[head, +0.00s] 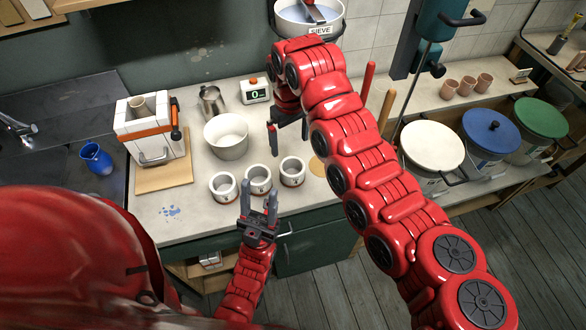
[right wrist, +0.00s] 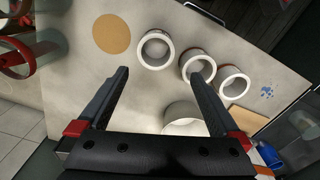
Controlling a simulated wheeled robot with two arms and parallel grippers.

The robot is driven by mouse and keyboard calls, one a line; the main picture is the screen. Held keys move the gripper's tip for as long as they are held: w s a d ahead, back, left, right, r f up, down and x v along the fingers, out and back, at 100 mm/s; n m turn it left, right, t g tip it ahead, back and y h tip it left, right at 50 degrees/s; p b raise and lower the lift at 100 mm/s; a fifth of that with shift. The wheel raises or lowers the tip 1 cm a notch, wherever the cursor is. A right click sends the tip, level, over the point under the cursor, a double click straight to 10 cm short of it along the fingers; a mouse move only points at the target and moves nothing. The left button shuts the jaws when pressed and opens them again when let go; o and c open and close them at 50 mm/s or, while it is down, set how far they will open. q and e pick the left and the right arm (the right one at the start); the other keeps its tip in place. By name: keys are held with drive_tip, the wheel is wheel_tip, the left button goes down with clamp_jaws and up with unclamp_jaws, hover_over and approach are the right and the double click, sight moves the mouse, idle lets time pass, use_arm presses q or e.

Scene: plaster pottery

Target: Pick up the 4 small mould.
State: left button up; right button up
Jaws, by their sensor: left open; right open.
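Three small white round moulds stand in a row near the counter's front edge: a left one (head: 222,197), a middle one (head: 258,187) and a right one (head: 292,181). Their front markings are too small to read. My left gripper (head: 258,203) is open and empty, its fingers pointing up the picture just in front of the middle mould. My right gripper (head: 288,132) is open and empty above the counter, behind the moulds. The right wrist view shows the right mould (right wrist: 142,55), middle mould (right wrist: 186,74) and left mould (right wrist: 222,90) beyond its spread fingertips (right wrist: 160,75).
A larger white bowl (head: 226,149) stands behind the moulds. A banded white block mould (head: 150,140) sits on a board at left. A metal jug (head: 211,101), a scale (head: 255,91) and a cork disc (head: 317,167) are nearby. Lidded buckets (head: 432,150) stand at right.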

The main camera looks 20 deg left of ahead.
drive_tip(key=p, duration=0.2)
approach(292, 169)
drive_tip(key=s, duration=0.2)
drive_tip(key=shift+s+d+f, duration=0.1)
drive_tip(key=shift+s+d, duration=0.2)
drive_tip(key=shift+d, duration=0.1)
drive_tip(key=shift+s+f, duration=0.1)
drive_tip(key=shift+f, duration=0.25)
drive_tip(key=shift+f+p, duration=0.3)
drive_tip(key=shift+p, duration=0.25)
wheel_tip(292, 169, down, 4)
drive_tip(key=shift+r+p, duration=0.1)
drive_tip(key=shift+p, duration=0.75)
drive_tip(key=shift+w+f, duration=0.25)
drive_tip(key=shift+f, duration=0.35)
drive_tip(key=c, duration=1.3)
